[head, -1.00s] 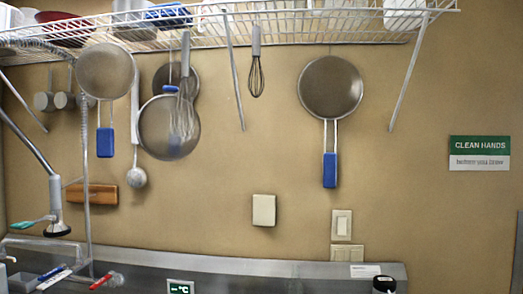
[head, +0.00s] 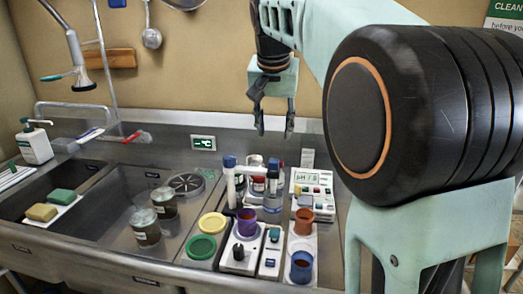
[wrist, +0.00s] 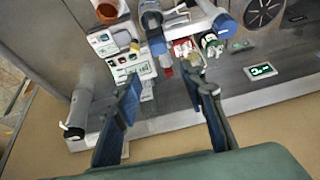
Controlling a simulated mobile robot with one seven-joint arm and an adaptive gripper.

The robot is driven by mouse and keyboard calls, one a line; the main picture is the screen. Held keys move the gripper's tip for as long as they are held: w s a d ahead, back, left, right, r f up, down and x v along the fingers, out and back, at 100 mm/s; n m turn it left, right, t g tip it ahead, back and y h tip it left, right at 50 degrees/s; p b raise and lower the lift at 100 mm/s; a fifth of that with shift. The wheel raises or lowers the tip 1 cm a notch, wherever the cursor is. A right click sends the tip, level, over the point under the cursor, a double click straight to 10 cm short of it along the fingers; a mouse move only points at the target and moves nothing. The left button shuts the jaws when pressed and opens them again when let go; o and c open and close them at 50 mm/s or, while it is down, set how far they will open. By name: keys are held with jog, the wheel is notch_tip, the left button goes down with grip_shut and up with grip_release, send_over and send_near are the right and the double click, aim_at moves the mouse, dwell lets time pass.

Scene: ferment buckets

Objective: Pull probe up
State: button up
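My gripper (head: 275,128) hangs open and empty, fingers pointing down, above the back of the steel counter. In the wrist view its two fingers (wrist: 168,88) are apart with nothing between them. A white pH meter (head: 313,190) with a lit display stands below and to the right of it; it also shows in the wrist view (wrist: 120,42). A blue-capped upright piece (head: 230,178) and another blue-topped upright piece (head: 273,178) stand left of the meter. Either may be the probe; I cannot tell which. Their lower parts are partly hidden by nearby items.
Purple (head: 247,222), brown (head: 303,221) and blue (head: 301,266) cups stand in front. Yellow (head: 212,222) and green (head: 201,247) lids lie left, beside two jars (head: 145,227). A sink (head: 60,205) is further left. My arm hides the right side.

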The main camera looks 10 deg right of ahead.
aim_at(274, 161)
jog(key=x, duration=0.7)
jog(key=s+b+x, duration=0.1)
jog(key=x, duration=0.3)
jog(key=shift+w+a+f, duration=0.1)
jog(key=shift+a+f, duration=0.05)
jog(key=shift+f, duration=0.25)
jog(key=shift+c, duration=0.6)
grip_shut()
